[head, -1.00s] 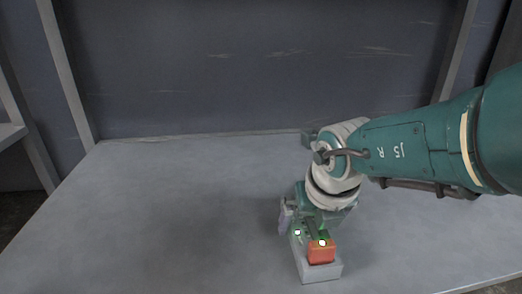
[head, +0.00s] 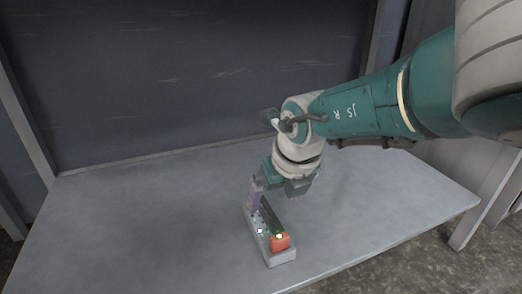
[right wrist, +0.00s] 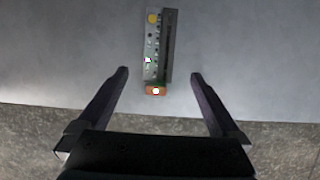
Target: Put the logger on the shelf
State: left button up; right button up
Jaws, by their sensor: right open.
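The logger, a long narrow grey device (head: 266,243) with an orange end and small light dots, lies on the grey shelf surface (head: 150,225) near its front edge. In the right wrist view the logger (right wrist: 151,60) lies lengthwise, a yellow round spot at its far end and the orange block at its near end. My right gripper (head: 262,200) is over the far part of the logger in the head view. Its fingers (right wrist: 159,75) are spread wide with nothing between them, apart from the logger on both sides. My left gripper is not in view.
A dark back panel (head: 190,70) rises behind the shelf surface, with grey upright posts at its sides. The surface is clear to the left and right of the logger. Rough floor (head: 420,240) shows beyond the front edge.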

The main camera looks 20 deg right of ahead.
jog(key=s+a+r+m+t+y, duration=0.1)
jog(key=a+r+m+t+y, duration=0.2)
jog(key=a, duration=0.7)
jog(key=s+a+r+m+t+y, duration=0.1)
jog(key=a+m+t+y, duration=0.3)
jog(key=a, duration=0.7)
jog(key=s+d+r+m+h, duration=0.1)
jog(key=s+d+m+h, duration=0.25)
jog(key=d+m, duration=0.55)
jog(key=s+d+r+m+h, duration=0.1)
jog(key=s+d+m+h, duration=0.35)
jog(key=m, duration=0.75)
jog(key=s+d+m+g, duration=0.3)
jog(key=s+d+g, duration=0.1)
jog(key=s, duration=0.6)
jog(key=s+d+m+g+y, duration=0.1)
jog(key=s+d+m+g, duration=0.2)
jog(key=s, duration=0.8)
jog(key=shift+d+f+g, duration=0.15)
jog(key=shift+d+g, duration=0.35)
jog(key=shift+d, duration=0.25)
